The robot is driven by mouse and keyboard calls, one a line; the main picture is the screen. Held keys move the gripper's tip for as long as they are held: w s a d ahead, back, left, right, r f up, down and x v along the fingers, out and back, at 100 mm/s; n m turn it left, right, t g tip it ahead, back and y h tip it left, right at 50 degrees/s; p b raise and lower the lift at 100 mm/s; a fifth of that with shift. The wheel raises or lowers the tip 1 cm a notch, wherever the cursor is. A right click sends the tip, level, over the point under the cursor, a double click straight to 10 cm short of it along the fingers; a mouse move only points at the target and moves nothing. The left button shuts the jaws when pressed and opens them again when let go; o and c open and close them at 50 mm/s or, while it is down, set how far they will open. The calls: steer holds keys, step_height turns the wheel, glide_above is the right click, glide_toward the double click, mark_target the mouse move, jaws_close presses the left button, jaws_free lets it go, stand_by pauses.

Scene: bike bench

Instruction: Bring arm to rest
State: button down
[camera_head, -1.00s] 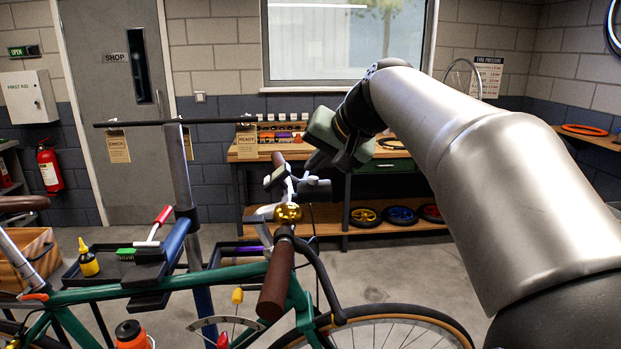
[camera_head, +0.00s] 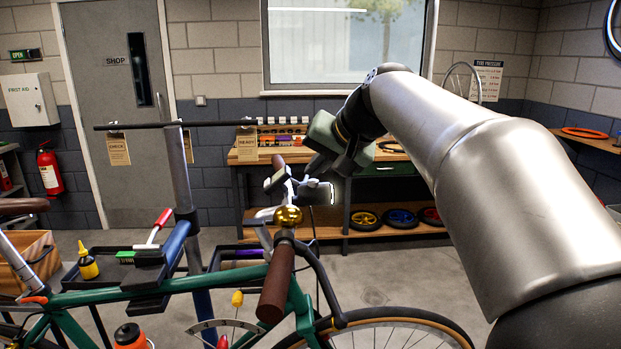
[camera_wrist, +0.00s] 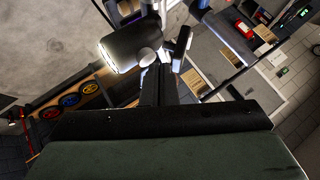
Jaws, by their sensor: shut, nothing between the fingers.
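My gripper (camera_head: 310,168) is in the middle of the head view, at the end of my raised arm. It is shut and empty, just above and behind the bike's handlebar area. In the wrist view the shut fingers (camera_wrist: 158,85) point toward a dark, box-like bike light with a lit edge (camera_wrist: 133,45). That light (camera_head: 318,192) also shows beside the handlebar in the head view, with its edge glowing. Whether the fingertips touch anything there cannot be told.
The green bike (camera_head: 180,287) stands in front, with a brass bell (camera_head: 288,215) and brown grips (camera_head: 277,285). A tool tray (camera_head: 135,268) sits on the stand post (camera_head: 180,185). A wooden bench (camera_head: 260,153) stands behind. Open floor (camera_head: 390,275) lies right of the handlebar.

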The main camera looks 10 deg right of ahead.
steer(key=shift+r, duration=0.3)
steer(key=shift+r, duration=0.1)
step_height(320, 180, up, 6)
steer(key=p, duration=0.5)
stand_by(2.0)
